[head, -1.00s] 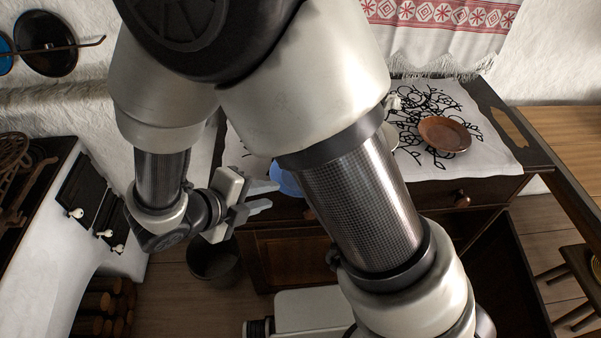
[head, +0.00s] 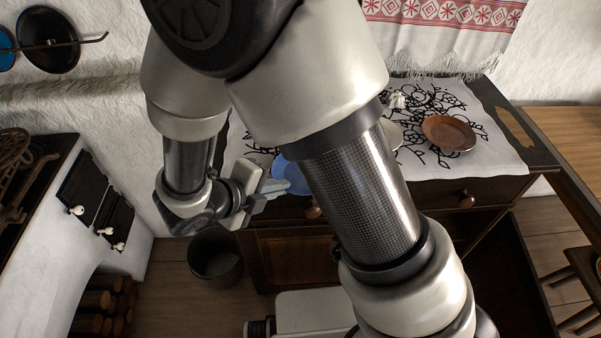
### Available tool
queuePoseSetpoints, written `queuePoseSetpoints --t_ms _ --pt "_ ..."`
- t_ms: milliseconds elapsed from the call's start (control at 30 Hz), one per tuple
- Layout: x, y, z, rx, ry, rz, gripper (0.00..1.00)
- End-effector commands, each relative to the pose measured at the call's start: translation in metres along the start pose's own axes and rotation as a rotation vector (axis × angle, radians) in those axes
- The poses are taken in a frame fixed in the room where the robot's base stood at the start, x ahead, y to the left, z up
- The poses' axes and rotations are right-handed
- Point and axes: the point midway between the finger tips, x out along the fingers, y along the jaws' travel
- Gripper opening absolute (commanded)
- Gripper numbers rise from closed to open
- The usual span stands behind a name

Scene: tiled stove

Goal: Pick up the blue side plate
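The blue side plate (head: 291,176) lies near the front left of the cloth-covered cabinet top. My arm hides its right part. My gripper (head: 279,188) is at the left edge of the plate in the picture, fingers pointing right toward it. The two fingers look apart, with nothing clearly held between them. I cannot tell whether a finger touches the plate's rim.
A brown plate (head: 449,133) sits on the patterned white cloth (head: 490,150) to the right. A pale dish (head: 392,136) is partly hidden behind my arm. A dark bucket (head: 215,257) stands on the floor below my gripper. The white stove (head: 50,235) is at left.

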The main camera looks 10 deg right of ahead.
Motion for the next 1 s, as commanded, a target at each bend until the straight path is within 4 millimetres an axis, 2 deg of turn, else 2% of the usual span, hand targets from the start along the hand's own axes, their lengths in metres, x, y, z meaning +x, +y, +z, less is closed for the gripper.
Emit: queuePoseSetpoints --t_ms 133,233,533,700,867,967,1000 --pt "-0.002 -0.002 0.0 0.001 -0.001 -0.001 0.0" --pt "-0.008 -0.011 0.001 0.003 -0.002 -0.001 0.0" --pt "-0.045 -0.059 0.001 0.006 -0.002 -0.001 0.0" --pt "-0.059 -0.075 0.001 0.002 -0.002 0.0 0.0" --pt "-0.062 -0.083 0.001 -0.001 -0.004 0.0 0.0" --pt "-0.057 -0.103 0.006 -0.013 -0.021 -0.002 0.0" --pt "-0.054 -0.116 0.009 -0.023 -0.035 -0.002 0.0"
